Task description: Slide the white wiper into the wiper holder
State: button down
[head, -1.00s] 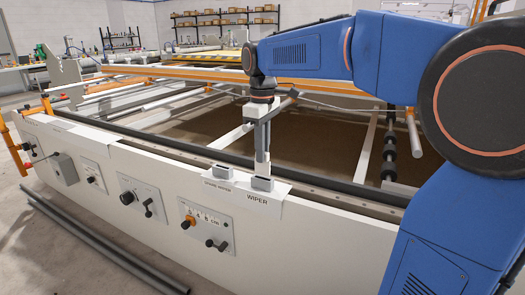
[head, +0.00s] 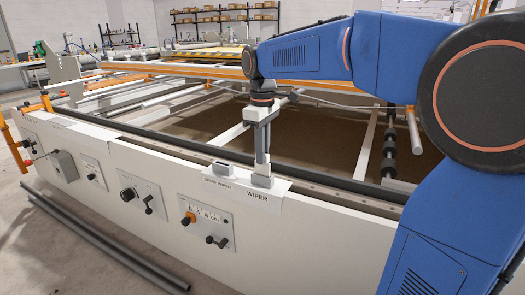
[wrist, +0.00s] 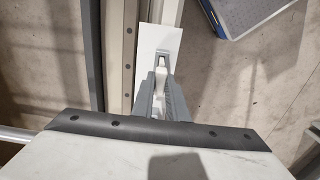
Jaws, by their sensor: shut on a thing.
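My gripper (head: 262,150) points straight down and is shut on the white wiper (head: 262,168), of which only a narrow part shows below the fingers. In the wrist view, the grey fingers (wrist: 161,88) stand over the white holder plate (wrist: 157,38). They hide most of the wiper there.
A second, similar holder (head: 219,167) with a dark open top stands just left on the same ledge. A long dark rail (head: 160,149) runs behind. The front panel carries knobs and levers (head: 207,228). Grey pipes (head: 100,243) lie on the floor.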

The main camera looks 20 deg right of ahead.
jog(key=shift+f, duration=1.2)
jog(key=c, duration=1.7)
grip_release()
jog(key=shift+o, duration=0.2)
notch_tip(320, 180, up, 17)
jog(key=shift+r, duration=0.2)
